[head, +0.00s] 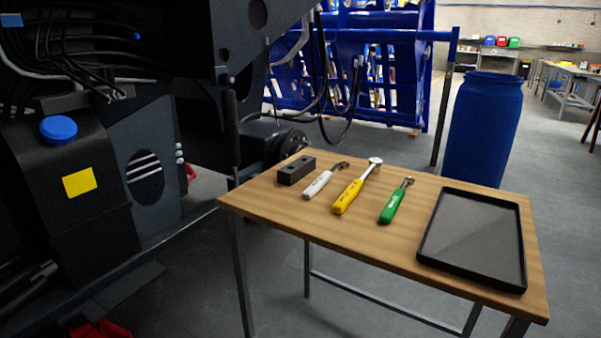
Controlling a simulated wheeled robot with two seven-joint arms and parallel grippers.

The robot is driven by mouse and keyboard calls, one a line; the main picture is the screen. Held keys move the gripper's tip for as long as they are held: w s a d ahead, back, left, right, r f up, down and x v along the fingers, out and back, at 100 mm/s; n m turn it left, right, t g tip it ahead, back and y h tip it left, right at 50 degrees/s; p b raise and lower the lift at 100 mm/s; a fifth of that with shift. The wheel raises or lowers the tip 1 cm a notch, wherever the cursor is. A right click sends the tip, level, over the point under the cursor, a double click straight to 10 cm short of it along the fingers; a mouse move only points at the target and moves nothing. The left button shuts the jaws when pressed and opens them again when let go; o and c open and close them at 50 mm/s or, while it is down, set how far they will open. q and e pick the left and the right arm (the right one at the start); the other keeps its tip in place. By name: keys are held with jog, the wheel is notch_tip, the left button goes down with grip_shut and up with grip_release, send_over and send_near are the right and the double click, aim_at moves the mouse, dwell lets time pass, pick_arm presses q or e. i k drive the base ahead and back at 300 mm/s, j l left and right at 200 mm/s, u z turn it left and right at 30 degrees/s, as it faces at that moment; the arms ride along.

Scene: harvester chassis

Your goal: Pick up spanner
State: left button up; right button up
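Three hand tools lie side by side on the wooden table (300,212), apart from each other, heads pointing to the back. One has a white handle (318,186) and a dark hooked head. The middle one has a yellow handle (348,197) and a round silver head. The right one has a green handle (391,207) and a small dark head. The heads are too small to tell for certain which tool is the spanner. Neither of my grippers is in view.
A dark block with holes (296,170) sits left of the tools. A black, empty tray (430,243) lies on the table's right. The dark harvester chassis (75,200) stands at the left. A blue barrel (484,130) and blue frame (390,70) stand behind.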

aim_at(321, 182)
jog(key=i+j+z, duration=0.2)
jog(key=z, duration=0.2)
jog(key=i+j+z, duration=0.1)
jog(key=j+z, duration=0.25)
jog(key=i+j+z, duration=0.1)
jog(key=j+z, duration=0.3)
jog(key=j, duration=0.1)
